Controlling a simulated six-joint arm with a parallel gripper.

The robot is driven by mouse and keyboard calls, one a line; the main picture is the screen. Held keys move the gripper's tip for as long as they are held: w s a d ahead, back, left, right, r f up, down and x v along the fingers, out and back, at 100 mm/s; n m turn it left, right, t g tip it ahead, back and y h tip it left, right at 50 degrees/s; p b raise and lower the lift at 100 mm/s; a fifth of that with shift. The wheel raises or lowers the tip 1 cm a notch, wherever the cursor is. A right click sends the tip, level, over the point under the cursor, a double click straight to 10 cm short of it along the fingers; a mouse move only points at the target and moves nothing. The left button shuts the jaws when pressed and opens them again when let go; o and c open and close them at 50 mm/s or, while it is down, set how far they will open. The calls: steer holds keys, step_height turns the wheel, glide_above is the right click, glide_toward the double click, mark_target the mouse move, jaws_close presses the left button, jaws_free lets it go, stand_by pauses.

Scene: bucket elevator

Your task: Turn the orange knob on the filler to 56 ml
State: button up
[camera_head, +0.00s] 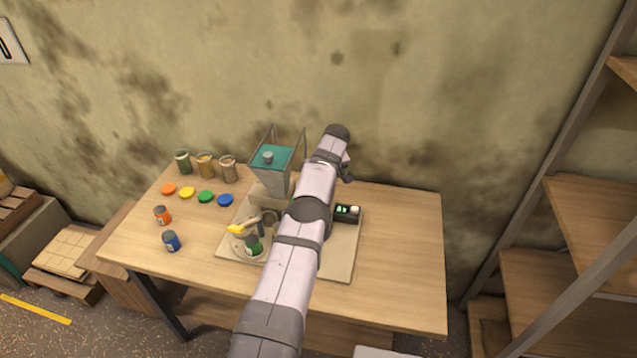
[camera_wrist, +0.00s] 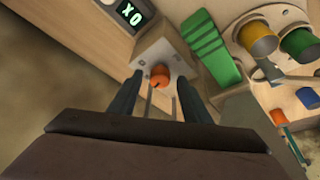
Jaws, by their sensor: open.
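The orange knob (camera_wrist: 160,76) sits on the face of a pale box in the wrist view, with a dark mark on its lower part. My gripper (camera_wrist: 158,94) is open, its two dark fingers on either side of the knob; I cannot tell whether either finger touches it. In the head view my arm hides the knob and the gripper's fingers. The filler (camera_head: 272,160) with its teal-topped hopper stands left of my arm there. A small display (camera_head: 343,210) with green characters is right of the arm; a display with pale green characters also shows in the wrist view (camera_wrist: 132,14).
A round plate (camera_head: 236,246) with a yellow-tipped part and a green item is left of my arm. The right side of the table (camera_head: 405,250) is clear.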

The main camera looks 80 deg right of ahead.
steer(key=shift+c, duration=0.2)
steer(key=c, duration=1)
steer(key=shift+m+b, duration=0.3)
steer(key=shift+w+m+g+h+b, duration=0.1)
steer(key=shift+m+g+h+b, duration=0.3)
steer(key=shift+m+b, duration=0.55)
steer(key=shift+m+p, duration=0.25)
steer(key=shift+p, duration=0.05)
steer(key=o, duration=1)
steer(key=shift+o, duration=0.2)
steer(key=shift+a+r, duration=0.1)
steer(key=shift+r, duration=0.05)
